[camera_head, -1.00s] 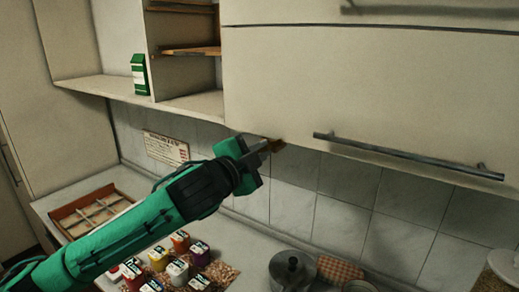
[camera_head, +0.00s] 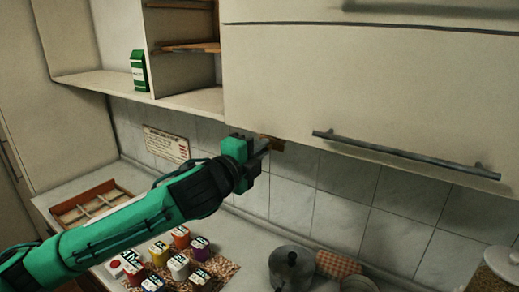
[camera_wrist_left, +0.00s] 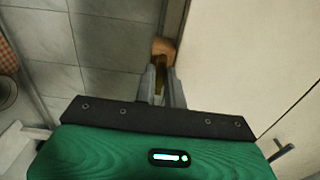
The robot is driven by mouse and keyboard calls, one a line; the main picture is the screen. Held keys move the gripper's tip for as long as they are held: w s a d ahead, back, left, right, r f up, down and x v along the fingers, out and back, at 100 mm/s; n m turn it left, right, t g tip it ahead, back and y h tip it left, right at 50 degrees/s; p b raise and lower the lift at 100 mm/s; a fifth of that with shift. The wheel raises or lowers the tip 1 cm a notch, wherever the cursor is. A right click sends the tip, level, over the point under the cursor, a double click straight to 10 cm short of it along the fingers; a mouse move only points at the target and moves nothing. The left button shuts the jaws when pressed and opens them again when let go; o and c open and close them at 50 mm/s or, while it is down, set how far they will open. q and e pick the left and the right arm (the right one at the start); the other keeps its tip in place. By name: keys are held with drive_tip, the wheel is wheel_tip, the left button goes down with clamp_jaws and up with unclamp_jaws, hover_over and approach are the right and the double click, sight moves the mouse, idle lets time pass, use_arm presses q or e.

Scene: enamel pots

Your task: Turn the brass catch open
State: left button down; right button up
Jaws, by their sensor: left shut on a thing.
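The brass catch (camera_head: 277,144) is a small brownish-gold piece at the lower left edge of the cream wall cabinet door (camera_head: 370,100). My left gripper (camera_head: 265,147) reaches up to it from the left, just under the cabinet's bottom edge. In the left wrist view my left gripper (camera_wrist_left: 160,88) is shut on the narrow yellowish part of the brass catch (camera_wrist_left: 159,80). A brown block-like part (camera_wrist_left: 163,47) shows just beyond the fingertips. The fingers hide part of the catch, so its exact angle is hard to tell. My right gripper is not in view.
A metal bar handle (camera_head: 405,158) runs along the door's lower part. Open shelves with a green carton (camera_head: 138,71) are at the left. Several small labelled containers (camera_head: 178,267), a wooden divided tray (camera_head: 92,205) and a grey pot (camera_head: 291,268) stand on the counter below.

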use_arm(q)
drive_tip(key=c, duration=1.5)
unclamp_jaws()
drive_tip(key=b+v, duration=0.6)
drive_tip(key=v, duration=0.7)
drive_tip(key=shift+s+a, duration=0.2)
drive_tip(key=shift+s, duration=0.15)
drive_tip(key=shift+f, duration=0.15)
